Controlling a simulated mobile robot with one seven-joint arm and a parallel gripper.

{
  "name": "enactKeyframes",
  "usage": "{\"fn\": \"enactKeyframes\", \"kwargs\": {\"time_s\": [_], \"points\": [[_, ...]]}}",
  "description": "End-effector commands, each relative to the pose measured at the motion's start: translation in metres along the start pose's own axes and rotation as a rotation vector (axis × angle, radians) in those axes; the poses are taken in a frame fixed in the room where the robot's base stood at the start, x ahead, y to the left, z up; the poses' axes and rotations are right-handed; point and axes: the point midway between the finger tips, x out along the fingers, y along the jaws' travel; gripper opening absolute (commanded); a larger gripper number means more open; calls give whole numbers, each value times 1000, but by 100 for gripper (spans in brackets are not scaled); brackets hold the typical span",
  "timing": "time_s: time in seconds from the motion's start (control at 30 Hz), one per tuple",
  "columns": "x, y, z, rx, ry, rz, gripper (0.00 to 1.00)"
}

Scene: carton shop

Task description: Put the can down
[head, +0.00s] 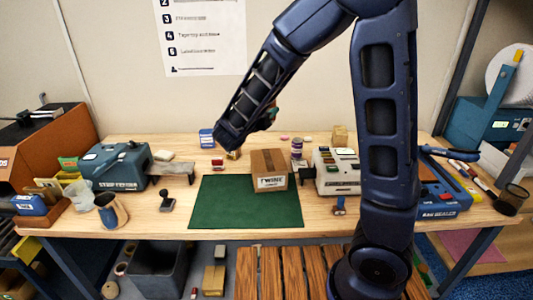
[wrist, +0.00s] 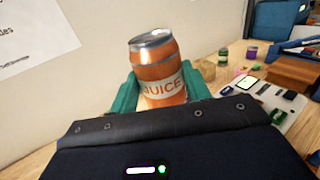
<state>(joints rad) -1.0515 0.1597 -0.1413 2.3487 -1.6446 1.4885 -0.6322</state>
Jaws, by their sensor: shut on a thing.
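An orange can (wrist: 160,76) with a silver top and a "JUICE" label is upright, slightly tilted in the wrist view. My gripper (wrist: 158,92) has its teal fingers shut on the can, one on each side. In the head view my gripper (head: 271,113) is mostly hidden behind my forearm, over the back part of the workbench (head: 165,213). I cannot make out the can in that view. How far the can is above the bench is not clear.
A green mat (head: 235,208) lies mid-bench with a cardboard carton (head: 269,170) on its back right part. A blue tape machine (head: 112,164) stands left, a grey device (head: 335,170) right of the carton. Small items line the back edge. The mat's front left is clear.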

Motion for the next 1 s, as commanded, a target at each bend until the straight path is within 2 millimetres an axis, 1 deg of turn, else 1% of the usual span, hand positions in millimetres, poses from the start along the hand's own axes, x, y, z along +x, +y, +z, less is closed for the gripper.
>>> {"fn": "enactKeyframes", "kwargs": {"time_s": [0.03, 0.2, 0.5, 0.6, 0.7, 1.0], "points": [[0, 0, -11, -5, 0, 0, 26], [0, 0, -43, -5, 0, 1, 26], [0, 1, -94, -3, 0, 1, 26], [0, 0, -108, -2, -1, 1, 26], [0, 0, -117, -1, -1, 1, 26], [0, 0, -131, -1, -1, 1, 26]]}}
